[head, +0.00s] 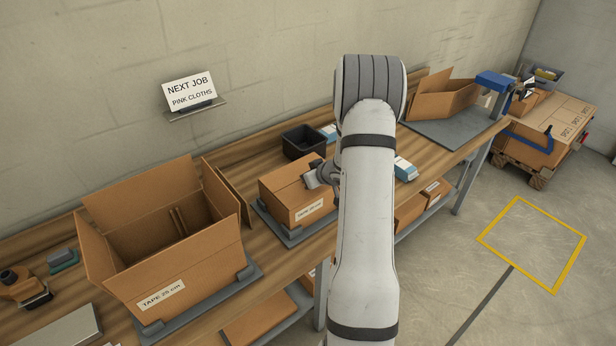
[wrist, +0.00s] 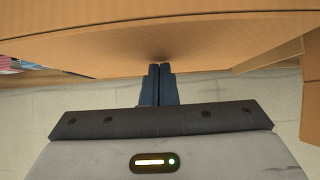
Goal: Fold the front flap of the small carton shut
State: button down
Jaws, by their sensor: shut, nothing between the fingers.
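The small carton (head: 283,204) sits on a grey plate on the bench, left of my arm, with a "TAPE 25 cm" label on its front. Its top looks covered by cardboard; my gripper and arm hide its right end, so I cannot tell how each flap lies. My gripper (head: 312,179) is at the carton's upper right. In the wrist view my gripper (wrist: 160,70) has its fingers together and empty, their tips at a broad cardboard panel (wrist: 160,40), seemingly touching it. Another cardboard edge shows at the right of that view.
A large open carton (head: 190,268) stands left on the bench with flaps up. A black bin (head: 303,141) is behind the small carton, and a blue-and-white packet (head: 405,169) lies right of my arm. Another open carton (head: 444,97) stands farther right.

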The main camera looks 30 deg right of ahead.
jog(key=shift+s+d+r, duration=0.15)
jog(key=shift+s+r, duration=0.15)
jog(key=shift+s, duration=0.45)
notch_tip(320, 180, up, 5)
jog(key=p, duration=0.4)
jog(key=shift+s+f+p, duration=0.1)
jog(key=shift+p, duration=0.3)
jog(key=b+v, duration=0.1)
jog(key=v, duration=0.8)
jog(key=shift+r, duration=0.3)
